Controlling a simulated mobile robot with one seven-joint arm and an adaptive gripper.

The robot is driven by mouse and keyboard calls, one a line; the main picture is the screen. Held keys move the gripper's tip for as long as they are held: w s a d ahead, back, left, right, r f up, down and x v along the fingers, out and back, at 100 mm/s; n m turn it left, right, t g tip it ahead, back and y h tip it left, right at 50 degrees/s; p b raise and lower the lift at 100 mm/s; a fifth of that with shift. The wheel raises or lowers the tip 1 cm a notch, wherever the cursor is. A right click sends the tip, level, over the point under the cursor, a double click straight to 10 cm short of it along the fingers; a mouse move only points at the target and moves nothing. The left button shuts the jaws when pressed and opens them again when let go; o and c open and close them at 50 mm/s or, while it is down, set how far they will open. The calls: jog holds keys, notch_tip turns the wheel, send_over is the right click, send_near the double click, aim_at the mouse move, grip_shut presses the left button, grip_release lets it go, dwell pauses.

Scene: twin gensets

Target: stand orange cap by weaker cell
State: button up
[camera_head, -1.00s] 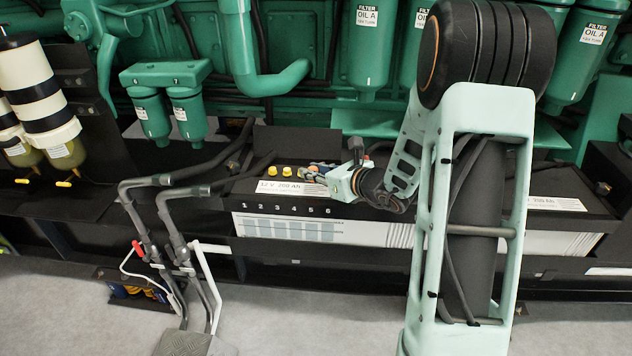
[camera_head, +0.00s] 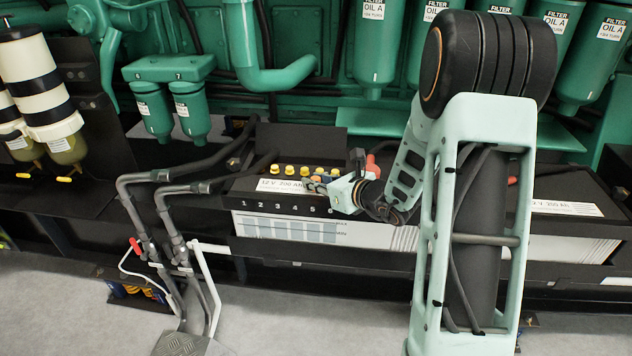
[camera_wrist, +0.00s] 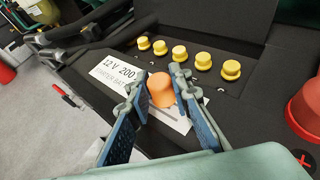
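The orange cap (camera_wrist: 161,90) is between my gripper's (camera_wrist: 161,86) fingertips in the wrist view, with both blue-padded fingers against its sides. It appears held above the battery's white label (camera_wrist: 118,74). In the head view my gripper (camera_head: 318,187) is over the front part of the left battery's top, near the numbers 5 and 6; the orange cap is hard to make out there. A row of yellow cell caps (camera_head: 289,170) sits behind it; they also show in the wrist view (camera_wrist: 203,60). The battery (camera_head: 300,206) has cell numbers and a bar chart on its front; the chart is too small to read.
A red terminal cover (camera_wrist: 306,108) stands right of the caps. Grey pipes and a white lever (camera_head: 208,249) rise left of the battery. Green filters (camera_head: 378,50) hang behind. A second battery label (camera_head: 565,208) shows at right.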

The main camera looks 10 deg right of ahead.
jog(key=o, duration=0.3)
jog(key=shift+r, duration=0.1)
jog(key=shift+r+p, duration=0.2)
jog(key=shift+p, duration=0.1)
jog(key=p+v, duration=0.2)
jog(key=v, duration=1)
jog(key=shift+f, duration=0.15)
